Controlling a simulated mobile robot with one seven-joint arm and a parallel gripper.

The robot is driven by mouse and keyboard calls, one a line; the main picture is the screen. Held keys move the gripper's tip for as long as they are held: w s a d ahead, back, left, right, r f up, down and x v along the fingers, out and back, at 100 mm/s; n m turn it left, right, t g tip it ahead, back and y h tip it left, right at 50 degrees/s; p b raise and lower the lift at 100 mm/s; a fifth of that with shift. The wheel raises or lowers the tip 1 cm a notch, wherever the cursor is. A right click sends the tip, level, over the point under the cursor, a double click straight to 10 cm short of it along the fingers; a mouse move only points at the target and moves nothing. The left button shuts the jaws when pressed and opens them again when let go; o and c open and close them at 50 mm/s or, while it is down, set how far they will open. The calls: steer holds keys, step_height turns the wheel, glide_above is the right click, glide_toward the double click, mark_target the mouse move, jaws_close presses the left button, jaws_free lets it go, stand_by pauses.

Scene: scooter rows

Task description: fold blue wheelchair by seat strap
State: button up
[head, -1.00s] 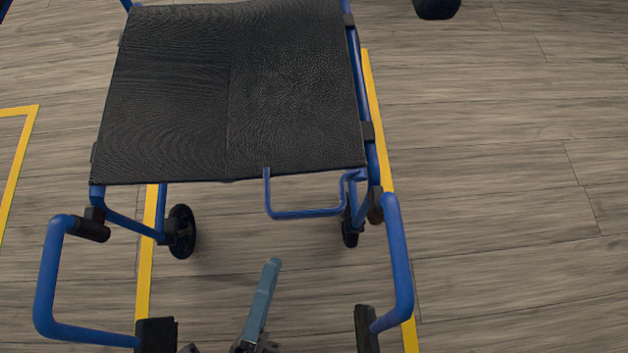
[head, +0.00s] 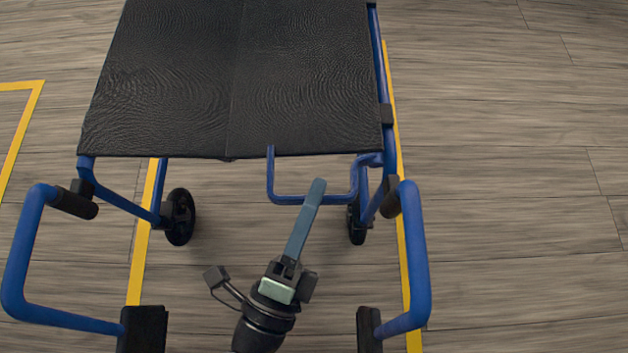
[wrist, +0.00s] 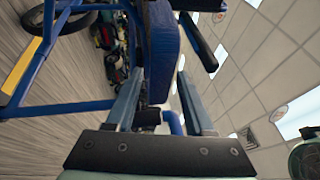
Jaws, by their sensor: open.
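The blue wheelchair has a black seat (head: 235,85) that lies flat and spread out, with a faint crease down its middle. Its blue tube frame (head: 418,250) reaches forward on both sides. A bent blue bar (head: 300,198) hangs at the seat's front edge. No separate seat strap can be made out. My gripper (head: 318,184) is between the front side tubes, its fingers pointing toward the bent bar and seat front, with nothing seen held. In the wrist view my gripper (wrist: 160,75) is open, its two fingers apart, with blue and black chair parts (wrist: 163,45) beyond and between them.
Black footplates (head: 143,328) stand at the lower left and right, flanking my arm. A small black wheel (head: 180,217) is under the seat's left side. Yellow floor lines (head: 140,262) run along the chair. Wooden floor (head: 520,180) to the right is clear.

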steer(key=shift+w+d+r, duration=0.1)
steer(key=shift+w+d, duration=0.05)
steer(key=shift+w, duration=0.1)
jaws_close()
stand_by(1.4)
